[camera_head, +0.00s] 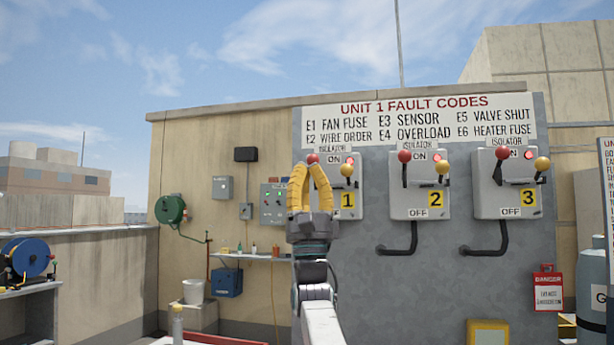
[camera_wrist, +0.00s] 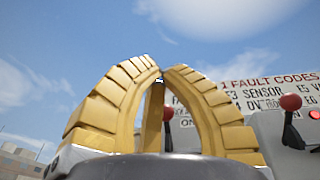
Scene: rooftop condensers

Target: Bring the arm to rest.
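My gripper (camera_head: 309,168) has yellow segmented fingers and stands raised, pointing up, in front of the left part of the grey panel. Its fingertips come together with at most a sliver between them, and it holds nothing that I can see. In the wrist view the fingers (camera_wrist: 161,75) arch to a point against sky and sign. My gripper partly hides the isolator marked 1 (camera_head: 347,200). The arm below it is upright and comes from the bottom of the head view.
Isolators 2 (camera_head: 420,180) and 3 (camera_head: 506,180) have red and yellow knobbed levers. A fault code sign (camera_head: 420,117) hangs above. A shelf (camera_head: 250,257), blue box (camera_head: 227,282) and bucket (camera_head: 193,291) are left; a blue reel (camera_head: 28,257) is far left. A gas cylinder (camera_head: 592,270) stands right.

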